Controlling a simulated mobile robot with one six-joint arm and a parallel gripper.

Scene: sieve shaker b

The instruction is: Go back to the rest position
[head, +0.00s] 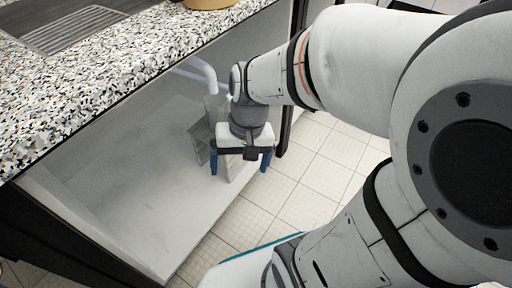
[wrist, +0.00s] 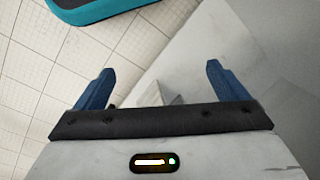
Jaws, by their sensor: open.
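My gripper (head: 240,168) hangs pointing down at the open front of a cabinet under a counter. Its two blue fingers are spread apart. The wrist view shows the gripper (wrist: 160,75) with nothing clasped between the fingers. A grey box-like object (head: 204,140) stands on the cabinet floor just left of and behind the gripper, partly hidden by it. In the wrist view, a small pale grey shape (wrist: 167,96) shows beyond the gap between the fingers, mostly hidden by the gripper body; I cannot tell what it is.
The speckled countertop (head: 130,75) overhangs the cabinet at upper left, close to my wrist. A white pipe (head: 205,72) runs inside behind the gripper. The pale cabinet floor (head: 140,190) is bare to the left. Open tiled floor (head: 300,190) lies to the right.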

